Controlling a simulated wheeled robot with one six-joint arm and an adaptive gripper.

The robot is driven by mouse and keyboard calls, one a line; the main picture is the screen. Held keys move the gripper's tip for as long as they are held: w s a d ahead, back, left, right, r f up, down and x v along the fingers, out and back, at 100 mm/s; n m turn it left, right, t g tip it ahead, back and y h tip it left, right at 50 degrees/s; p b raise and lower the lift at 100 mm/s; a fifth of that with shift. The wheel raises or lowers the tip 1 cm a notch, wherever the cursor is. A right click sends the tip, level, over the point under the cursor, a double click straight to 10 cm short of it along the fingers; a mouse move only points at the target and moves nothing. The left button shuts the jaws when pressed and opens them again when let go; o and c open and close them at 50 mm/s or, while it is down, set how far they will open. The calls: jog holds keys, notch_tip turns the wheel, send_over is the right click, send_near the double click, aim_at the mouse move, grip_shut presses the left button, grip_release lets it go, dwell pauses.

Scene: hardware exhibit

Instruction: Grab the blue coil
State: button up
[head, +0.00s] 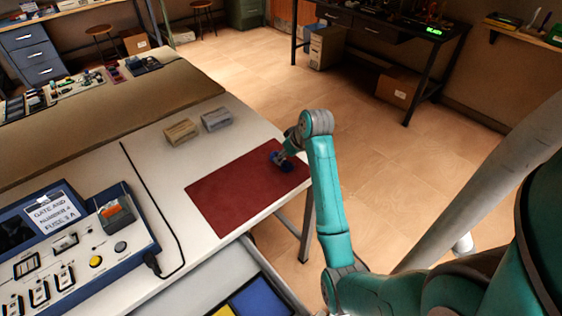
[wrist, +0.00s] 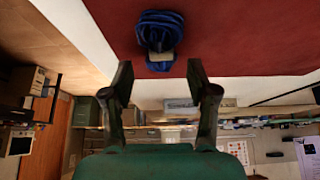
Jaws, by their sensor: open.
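The blue coil (wrist: 160,30) lies on the red mat (wrist: 240,35) and shows at the top middle of the wrist view, with a pale band around its strands. In the head view the blue coil (head: 287,165) is small and partly hidden by my gripper, near the right edge of the red mat (head: 235,195). My gripper (wrist: 160,75) is open, its two dark fingers apart and nothing between them. The coil is beyond the fingertips, roughly centred between them. In the head view my gripper (head: 280,157) is right at the coil; I cannot tell whether they touch.
Two small boxes, a tan one (head: 181,132) and a grey one (head: 216,119), stand on the white table behind the mat. A blue control panel (head: 75,250) with a black cable is at the left. An open drawer (head: 215,285) is below the front edge.

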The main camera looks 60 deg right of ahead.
jog(key=shift+x, duration=1.65)
jog(key=shift+a, duration=0.1)
grip_shut()
